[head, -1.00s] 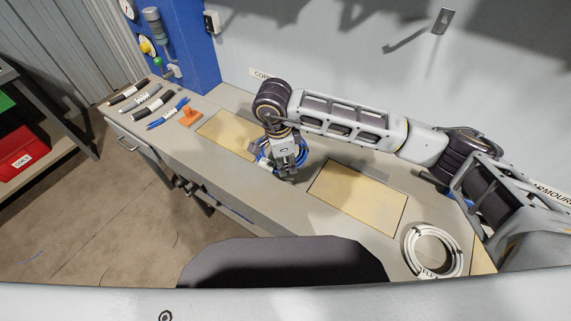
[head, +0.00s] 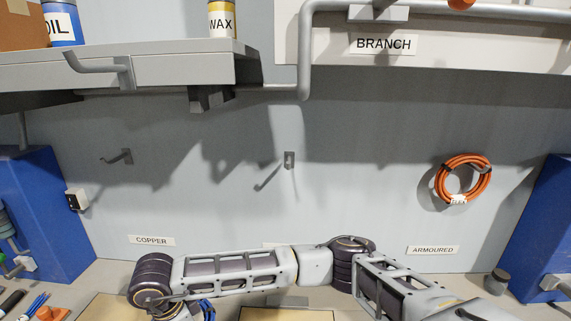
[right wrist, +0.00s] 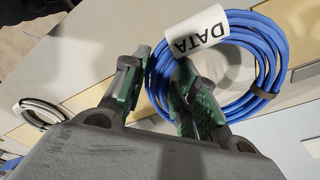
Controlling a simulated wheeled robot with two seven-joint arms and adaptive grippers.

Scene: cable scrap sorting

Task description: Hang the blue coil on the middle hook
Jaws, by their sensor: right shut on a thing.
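The blue coil (right wrist: 272,60) with a white DATA tag fills the upper part of the right wrist view. My right gripper (right wrist: 160,63) is shut on one side of its ring. In the head view only a bit of the blue coil (head: 208,311) shows at the bottom edge, beside my right arm. The right gripper itself is below that frame. The middle hook (head: 289,161) is on the grey wall above my arm and is empty. My left gripper is in neither current view.
A left hook (head: 122,158) is bare above the COPPER label (head: 152,240). An orange coil (head: 442,184) hangs at the right above the ARMOURED label (head: 433,250). A shelf (head: 160,70) juts out at upper left. A white coil (right wrist: 28,113) lies on the bench.

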